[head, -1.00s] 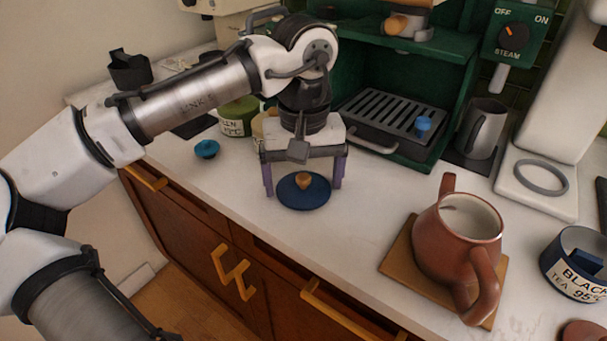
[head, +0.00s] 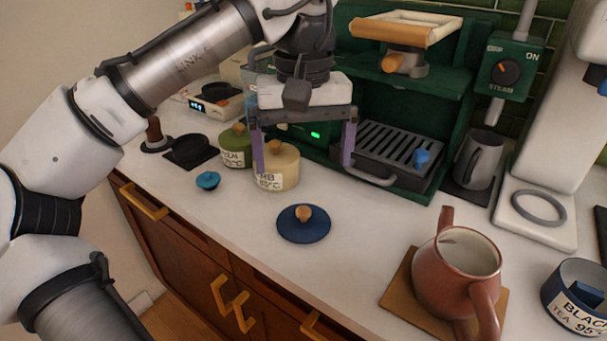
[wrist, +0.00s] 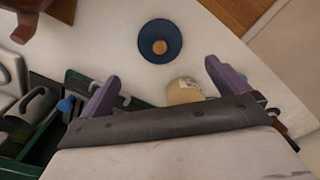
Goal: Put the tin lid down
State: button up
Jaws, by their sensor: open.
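The tin lid (head: 303,224) is a dark blue disc with a wooden knob. It lies flat, knob up, on the bare white counter, and it also shows in the wrist view (wrist: 149,52). My gripper (head: 303,168) is open and empty, above and behind the lid in the head view, with its purple fingers apart and clear of it. The blue tin (head: 577,300), with a "BLACK TEA 95°C" label, stands open at the right edge, and something blue shows inside it.
A cream tin (head: 278,168) and a green tin (head: 236,147) stand behind the lid, with a small teal lid (head: 208,180) to the left. A brown teapot (head: 450,265) sits on a wooden board (head: 398,290) at right. The green coffee machine (head: 450,100) stands behind.

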jog(key=shift+r, duration=0.5)
